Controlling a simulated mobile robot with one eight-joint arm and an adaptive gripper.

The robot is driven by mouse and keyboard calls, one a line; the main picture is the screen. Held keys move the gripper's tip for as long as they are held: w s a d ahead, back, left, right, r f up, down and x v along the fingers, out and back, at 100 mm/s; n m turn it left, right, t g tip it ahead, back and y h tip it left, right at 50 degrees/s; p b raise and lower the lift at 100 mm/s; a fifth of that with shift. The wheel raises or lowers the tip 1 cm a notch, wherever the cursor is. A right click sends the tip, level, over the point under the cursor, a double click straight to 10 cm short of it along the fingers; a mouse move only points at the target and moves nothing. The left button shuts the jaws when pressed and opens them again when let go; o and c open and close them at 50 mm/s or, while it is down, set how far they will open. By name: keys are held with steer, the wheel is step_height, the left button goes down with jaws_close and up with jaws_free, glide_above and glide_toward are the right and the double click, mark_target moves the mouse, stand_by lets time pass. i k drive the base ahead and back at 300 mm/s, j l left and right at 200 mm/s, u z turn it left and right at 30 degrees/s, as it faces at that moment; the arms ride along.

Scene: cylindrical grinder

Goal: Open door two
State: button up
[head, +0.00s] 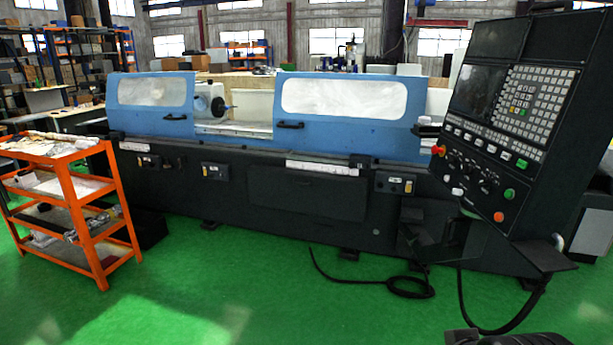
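The cylindrical grinder has two blue sliding doors with pale windows. The left door (151,101) has a black handle (176,117) near its lower right corner. The right door (349,112) is wider and has a black handle (290,125) near its lower left corner. A gap between them shows a dark round chuck or wheel head (216,106) and part of the bed. I see no label telling which is door two.
A black control console (505,120) stands in front of the grinder's right end. A black cable (405,288) loops on the green floor. An orange shelf cart (70,200) stands at the left. The floor (240,285) before the machine's middle is mostly clear.

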mark_target(373, 98)
steer(key=i, duration=2.2)
steer(key=i+u, duration=0.1)
steer(key=i, duration=2.05)
steer(key=i+j, duration=0.3)
steer(key=j, duration=0.25)
